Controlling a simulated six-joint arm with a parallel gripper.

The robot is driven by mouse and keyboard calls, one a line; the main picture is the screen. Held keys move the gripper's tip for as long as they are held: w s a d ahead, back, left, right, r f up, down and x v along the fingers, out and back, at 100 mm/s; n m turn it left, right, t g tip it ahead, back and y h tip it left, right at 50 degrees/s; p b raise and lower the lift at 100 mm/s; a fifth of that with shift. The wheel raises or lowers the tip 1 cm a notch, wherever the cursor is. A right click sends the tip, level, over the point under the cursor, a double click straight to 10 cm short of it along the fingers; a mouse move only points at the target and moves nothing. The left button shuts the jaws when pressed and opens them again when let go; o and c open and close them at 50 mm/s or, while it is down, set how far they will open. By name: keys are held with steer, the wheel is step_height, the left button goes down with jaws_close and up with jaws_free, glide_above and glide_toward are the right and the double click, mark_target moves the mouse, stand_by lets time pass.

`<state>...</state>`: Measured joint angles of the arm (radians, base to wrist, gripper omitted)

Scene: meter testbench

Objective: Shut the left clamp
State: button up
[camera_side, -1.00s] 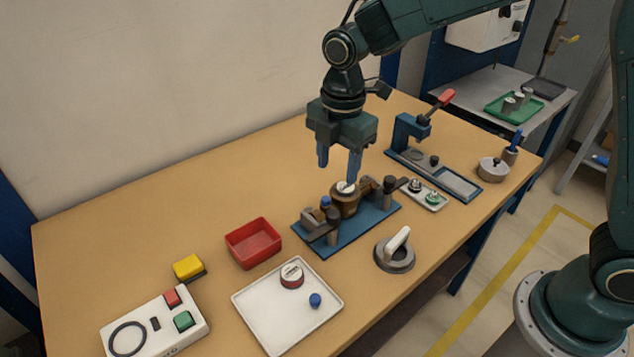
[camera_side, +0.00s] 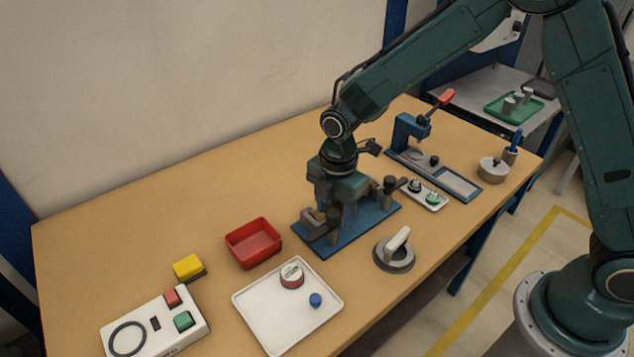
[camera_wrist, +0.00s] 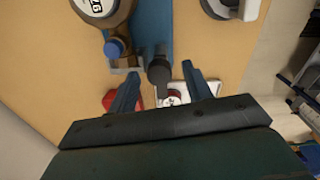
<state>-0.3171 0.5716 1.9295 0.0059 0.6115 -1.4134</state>
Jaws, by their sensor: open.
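The blue fixture base (camera_side: 374,217) lies on the table and also shows in the wrist view (camera_wrist: 152,20). The left clamp (camera_side: 318,229) is at its left end. In the wrist view, its dark round grip (camera_wrist: 159,72) is seen end-on and a blue knob (camera_wrist: 116,47) sits beside it. My gripper (camera_side: 340,214) is low over this end. In the wrist view, my gripper (camera_wrist: 160,75) is open, its fingers on either side of the dark grip; contact cannot be told. A brown round meter (camera_wrist: 119,18) with a white top is in the fixture, mostly hidden in the side view.
The right clamp (camera_side: 388,191) stands at the fixture's far end. A red bin (camera_side: 253,244) and a white tray (camera_side: 265,329) lie to the left. A round part with a white handle (camera_side: 395,252) sits in front. A small tray (camera_side: 425,196) is to the right.

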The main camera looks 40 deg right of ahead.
steer(key=c, duration=1)
steer(key=shift+o, duration=0.2)
steer(key=shift+m, duration=0.3)
steer(key=m, duration=0.8)
steer(key=shift+m, duration=0.3)
steer(key=m, duration=0.4)
steer(key=shift+m, duration=2.4)
